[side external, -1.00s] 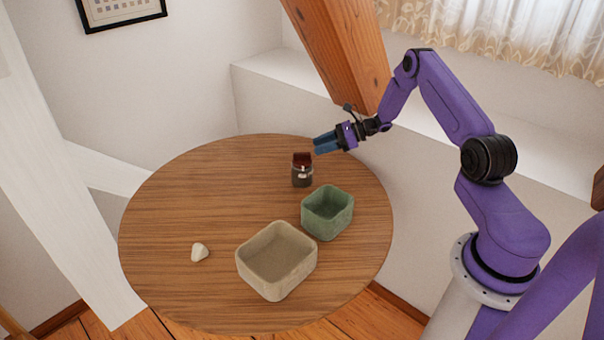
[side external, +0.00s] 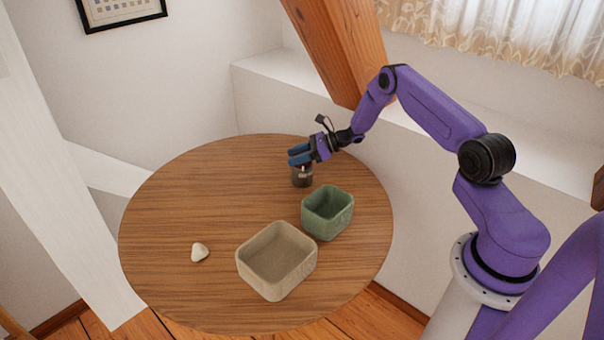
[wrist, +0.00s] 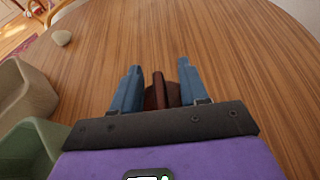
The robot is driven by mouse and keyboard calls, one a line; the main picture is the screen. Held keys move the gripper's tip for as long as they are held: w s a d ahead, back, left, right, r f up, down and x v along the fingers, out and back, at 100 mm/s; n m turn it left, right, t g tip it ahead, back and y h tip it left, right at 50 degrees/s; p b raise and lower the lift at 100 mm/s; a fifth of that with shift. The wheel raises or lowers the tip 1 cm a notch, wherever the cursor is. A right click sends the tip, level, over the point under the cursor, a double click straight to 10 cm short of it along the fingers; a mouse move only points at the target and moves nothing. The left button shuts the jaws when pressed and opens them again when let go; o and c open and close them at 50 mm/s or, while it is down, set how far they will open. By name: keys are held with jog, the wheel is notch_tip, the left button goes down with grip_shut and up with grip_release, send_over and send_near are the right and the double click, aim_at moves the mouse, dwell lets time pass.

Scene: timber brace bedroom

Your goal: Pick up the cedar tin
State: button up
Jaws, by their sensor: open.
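The cedar tin appears to be the small dark container (side external: 302,180) near the back of the round table, upright, with a reddish-brown top seen earlier. My gripper (side external: 291,156) is at its top and hides most of that top in the side view. In the wrist view, the reddish-brown top (wrist: 159,93) with a raised upright ridge lies between the two blue fingers of my gripper (wrist: 159,68). The fingers are open, one on each side of it. I cannot tell whether either finger touches it.
A green bin (side external: 340,222) stands in front and to the right of the tin. A beige bin (side external: 262,272) stands nearer the table's front. A small whitish stone-like object (side external: 200,252) lies on the left. The table's (side external: 190,200) left and back left are clear.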

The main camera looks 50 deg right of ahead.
grip_shut()
jog(key=shift+r, duration=0.15)
